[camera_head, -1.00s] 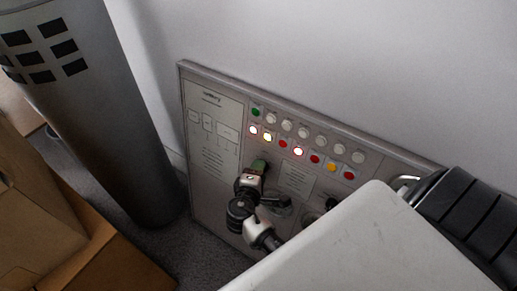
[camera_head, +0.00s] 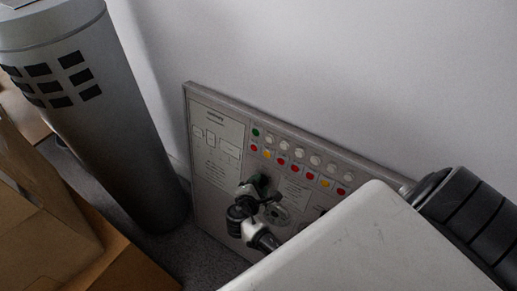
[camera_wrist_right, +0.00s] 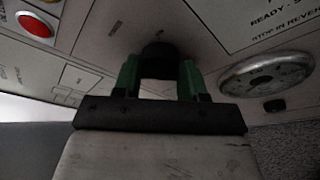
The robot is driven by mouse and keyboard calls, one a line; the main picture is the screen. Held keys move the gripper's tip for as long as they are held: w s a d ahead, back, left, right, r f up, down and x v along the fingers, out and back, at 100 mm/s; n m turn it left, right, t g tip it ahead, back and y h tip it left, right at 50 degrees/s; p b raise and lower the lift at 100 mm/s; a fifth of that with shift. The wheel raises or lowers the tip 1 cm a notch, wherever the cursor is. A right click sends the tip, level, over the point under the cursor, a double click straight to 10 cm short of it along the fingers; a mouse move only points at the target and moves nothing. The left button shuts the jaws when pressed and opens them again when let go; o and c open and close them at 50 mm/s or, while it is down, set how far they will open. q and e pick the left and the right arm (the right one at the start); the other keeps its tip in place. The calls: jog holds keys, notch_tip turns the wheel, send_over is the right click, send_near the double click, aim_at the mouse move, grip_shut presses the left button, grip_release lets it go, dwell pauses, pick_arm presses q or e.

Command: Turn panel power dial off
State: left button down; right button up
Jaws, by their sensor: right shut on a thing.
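The panel (camera_head: 214,105) leans near the wall, with rows of coloured buttons and indicators that all look unlit. In the right wrist view, a black dial knob (camera_wrist_right: 159,57) sits between the two green fingers of my right gripper (camera_wrist_right: 160,80), which is shut on it. The knob's pointer and setting are hidden. In the head view my right gripper (camera_head: 261,183) is at the panel below the button rows, and its arm covers part of the panel. My left gripper is not in view.
A grey cylinder (camera_head: 110,130) stands left of the panel, and cardboard boxes (camera_head: 45,215) are at lower left.

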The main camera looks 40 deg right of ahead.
jog(key=shift+n+g+p, duration=0.3)
jog(key=shift+n+p, duration=0.35)
jog(key=shift+n, duration=0.05)
jog(key=o, duration=0.9)
jog(key=p+v, duration=0.1)
jog(key=v, duration=1)
